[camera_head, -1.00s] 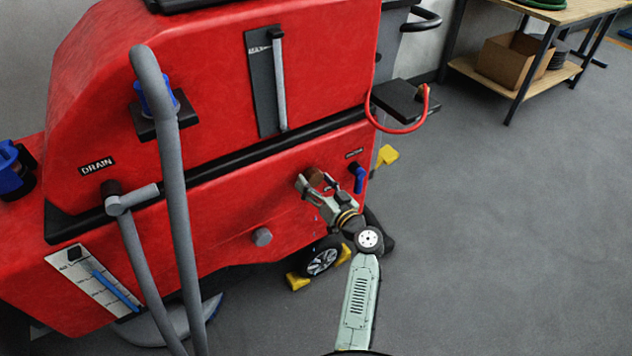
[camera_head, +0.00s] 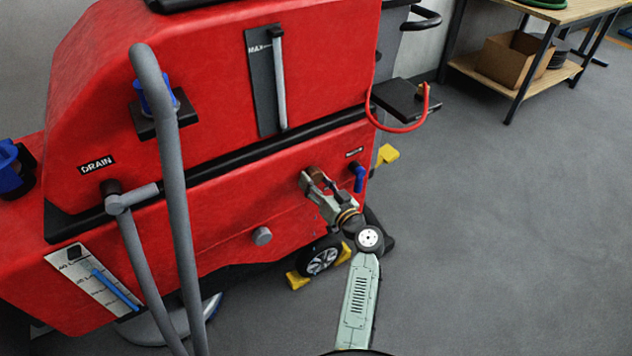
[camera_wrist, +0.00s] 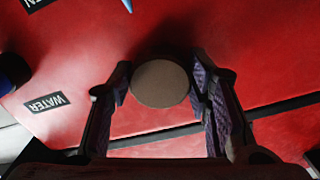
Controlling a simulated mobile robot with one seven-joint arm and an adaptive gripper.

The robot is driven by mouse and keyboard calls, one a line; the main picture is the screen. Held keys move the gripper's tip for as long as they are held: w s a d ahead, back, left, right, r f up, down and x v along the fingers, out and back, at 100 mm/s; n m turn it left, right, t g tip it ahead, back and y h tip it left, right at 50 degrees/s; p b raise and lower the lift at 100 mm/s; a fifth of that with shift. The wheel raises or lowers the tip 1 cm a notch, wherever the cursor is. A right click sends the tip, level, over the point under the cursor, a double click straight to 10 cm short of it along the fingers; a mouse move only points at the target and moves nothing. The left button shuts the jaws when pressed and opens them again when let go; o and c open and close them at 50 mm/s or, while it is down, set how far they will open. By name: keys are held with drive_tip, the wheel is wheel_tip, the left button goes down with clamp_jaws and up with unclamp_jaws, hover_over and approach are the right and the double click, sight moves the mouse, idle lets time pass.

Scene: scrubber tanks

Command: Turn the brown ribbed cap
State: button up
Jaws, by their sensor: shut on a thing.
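The brown ribbed cap (camera_head: 317,173) sits on the lower right side of the red scrubber machine, mostly hidden by my fingers in the head view. In the wrist view its flat round brown end face (camera_wrist: 160,83) lies between my two fingers. My gripper (camera_head: 314,179) reaches up to it from below right and is shut on the cap. In the wrist view my gripper (camera_wrist: 163,90) has one finger on each side of the cap; a dark gap seems to show at the left finger, and exact contact is hard to see.
A blue valve handle (camera_head: 359,179) sits just right of the cap. A wheel (camera_head: 322,261) with yellow chocks (camera_head: 297,281) is below my gripper. A grey hose (camera_head: 170,180) runs down at left. A red cable (camera_head: 398,129) loops at upper right. The floor at right is clear.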

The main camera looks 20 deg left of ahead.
drive_tip(key=m+b, duration=0.1)
drive_tip(key=m, duration=0.4)
drive_tip(key=shift+s+m+b, duration=0.1)
drive_tip(key=shift+m+b, duration=0.25)
drive_tip(key=shift+m, duration=0.05)
drive_tip(key=m, duration=0.5)
drive_tip(key=shift+r+p, duration=0.2)
drive_tip(key=shift+p, duration=0.15)
drive_tip(key=shift+m, duration=0.4)
drive_tip(key=o, duration=1.2)
drive_tip(key=shift+c, duration=0.2)
